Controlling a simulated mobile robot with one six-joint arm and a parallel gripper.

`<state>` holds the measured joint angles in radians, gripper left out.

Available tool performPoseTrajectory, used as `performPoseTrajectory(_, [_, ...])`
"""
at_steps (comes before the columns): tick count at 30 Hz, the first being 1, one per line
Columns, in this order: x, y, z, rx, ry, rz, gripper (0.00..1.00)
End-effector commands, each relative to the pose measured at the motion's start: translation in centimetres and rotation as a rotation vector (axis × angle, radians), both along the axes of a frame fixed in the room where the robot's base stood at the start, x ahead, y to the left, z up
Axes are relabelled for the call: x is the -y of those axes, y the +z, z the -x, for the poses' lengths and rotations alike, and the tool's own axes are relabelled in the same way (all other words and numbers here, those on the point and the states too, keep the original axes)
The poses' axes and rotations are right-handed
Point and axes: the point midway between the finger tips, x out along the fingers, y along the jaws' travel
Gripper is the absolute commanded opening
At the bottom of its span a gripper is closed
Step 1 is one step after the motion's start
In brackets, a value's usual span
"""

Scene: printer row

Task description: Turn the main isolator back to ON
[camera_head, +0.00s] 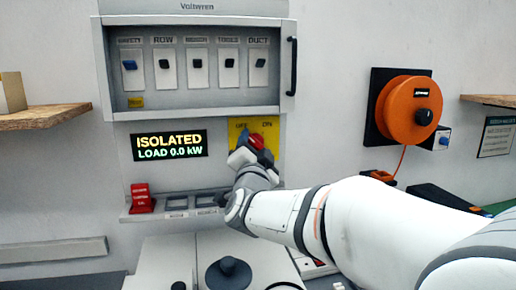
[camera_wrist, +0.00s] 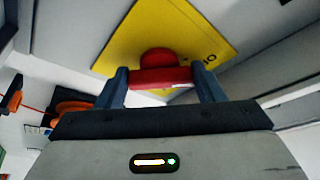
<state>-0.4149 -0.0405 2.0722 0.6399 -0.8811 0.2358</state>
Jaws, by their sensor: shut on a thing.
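The main isolator is a red rotary handle (camera_wrist: 158,76) on a yellow plate (camera_head: 268,136) marked OFF at left and ON at right. The red handle also shows in the head view (camera_head: 257,141), partly hidden by my gripper. My gripper (camera_wrist: 160,82) is shut on the red handle, with one blue-grey finger at each end of its bar. In the head view my gripper (camera_head: 250,148) reaches the plate from below. A display (camera_head: 169,145) left of the plate reads ISOLATED, LOAD 0.0 kW.
A breaker cabinet (camera_head: 195,93) with several labelled switches and a dark door handle (camera_head: 292,66) is above. Red tags (camera_head: 141,199) stand on a ledge below. An orange reel (camera_head: 405,109) hangs at right, near a wooden shelf (camera_head: 490,101).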

Motion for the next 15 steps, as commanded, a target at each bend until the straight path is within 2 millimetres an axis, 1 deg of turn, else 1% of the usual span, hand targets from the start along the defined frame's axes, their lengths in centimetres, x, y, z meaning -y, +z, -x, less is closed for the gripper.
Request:
performPoseTrajectory(1, [0.76, -0.01, 0.0, 0.0, -0.003, 0.0, 0.39])
performPoseTrajectory(8, [0.17, -0.12, -0.02, -0.007, -0.003, -0.026, 0.39])
performPoseTrajectory(15, [0.04, -0.15, 0.0, -0.03, -0.001, -0.146, 0.39])
